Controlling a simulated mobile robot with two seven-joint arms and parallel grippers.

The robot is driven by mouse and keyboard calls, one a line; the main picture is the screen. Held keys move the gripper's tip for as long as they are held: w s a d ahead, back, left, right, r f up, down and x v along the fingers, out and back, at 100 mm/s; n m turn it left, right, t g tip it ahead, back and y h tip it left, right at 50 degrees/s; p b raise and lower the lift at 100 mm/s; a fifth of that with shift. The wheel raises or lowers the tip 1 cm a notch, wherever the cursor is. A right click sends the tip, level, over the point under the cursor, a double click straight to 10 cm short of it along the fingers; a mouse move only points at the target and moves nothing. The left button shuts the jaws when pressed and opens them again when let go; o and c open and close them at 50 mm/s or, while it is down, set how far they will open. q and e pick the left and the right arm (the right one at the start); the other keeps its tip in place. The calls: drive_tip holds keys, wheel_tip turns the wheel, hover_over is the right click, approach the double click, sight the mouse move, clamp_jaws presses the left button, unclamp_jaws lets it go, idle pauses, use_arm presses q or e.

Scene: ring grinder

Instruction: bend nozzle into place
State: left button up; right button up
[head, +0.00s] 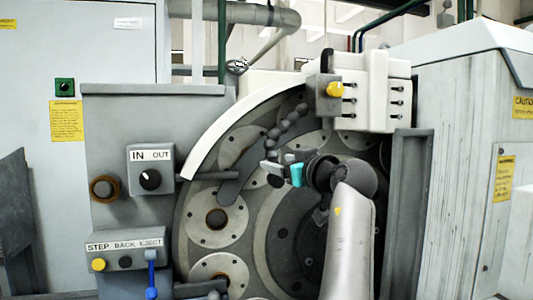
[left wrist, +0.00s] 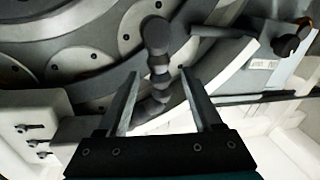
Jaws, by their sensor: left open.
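The nozzle (head: 287,123) is a dark grey hose of ball-like segments. In the head view it slants down and left from near the white block, in front of the grinder's large round disc. In the left wrist view the nozzle (left wrist: 156,45) runs up between and past the fingertips of my open left gripper (left wrist: 160,75). I cannot tell whether either finger touches it. My right gripper is not in view.
The grinder disc (head: 265,215) carries several round plates. A curved white guard (head: 235,118) edges it at upper left. A control panel with an IN/OUT switch (head: 150,180) is at left.

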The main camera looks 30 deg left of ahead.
sight(267, 158)
use_arm(q)
drive_tip(key=p+x, duration=0.1)
drive_tip(key=x, duration=0.6)
drive_tip(key=shift+p, duration=0.35)
drive_tip(key=shift+c, duration=0.4)
clamp_jaws()
idle(0.6)
